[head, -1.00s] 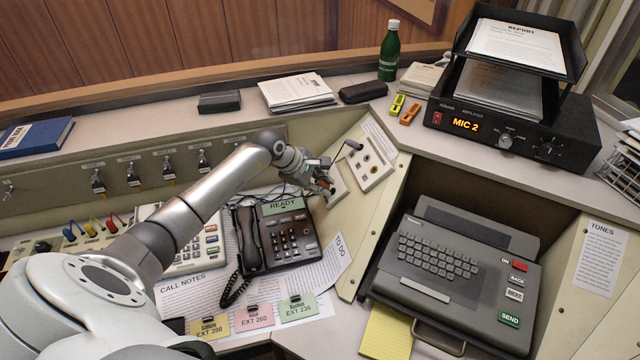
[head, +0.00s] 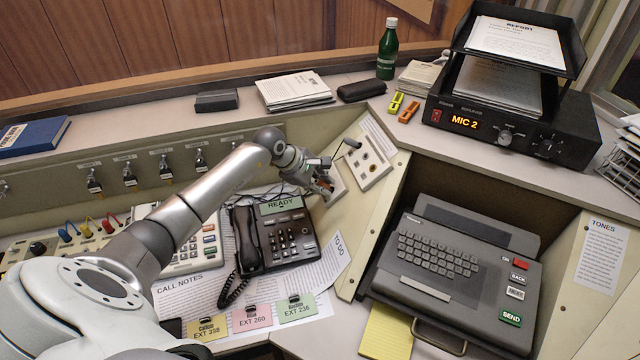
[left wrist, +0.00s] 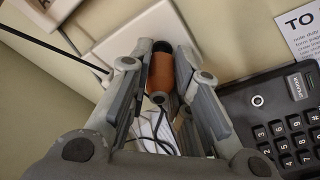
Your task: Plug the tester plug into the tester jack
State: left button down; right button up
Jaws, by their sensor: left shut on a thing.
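The tester plug (left wrist: 161,73) has an orange-brown body and a black end. My left gripper (left wrist: 173,95) is shut around it, with a finger on either side. The black end points at a pale plate (left wrist: 128,35) on the sloped panel and overlaps it in the left wrist view. The tester jack itself is hidden behind the plug, so I cannot tell whether the plug is in it. In the head view my left gripper (head: 322,184) is at the same plate (head: 338,180), left of the black-knobbed switch plate. My right gripper is not in view.
A black desk phone (head: 275,235) stands close below the gripper. A second plate (head: 366,167) with sockets and a black-knobbed lever sits just right. A grey keyboard terminal (head: 455,262) lies further right.

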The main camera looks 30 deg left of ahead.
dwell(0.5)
pick_arm(q)
jog(key=shift+b, duration=0.4)
jog(key=shift+w+d+f+b, duration=0.2)
jog(key=shift+f+b, duration=0.1)
jog(key=shift+b, duration=0.1)
dwell(0.4)
jog(key=shift+b, duration=0.3)
dwell(0.6)
jog(key=shift+w+d+f+b, duration=0.1)
jog(key=shift+f+b, duration=0.05)
jog(key=shift+b, duration=0.3)
dwell(0.4)
jog(key=c, duration=1.3)
grip_release()
jog(key=shift+o, duration=0.2)
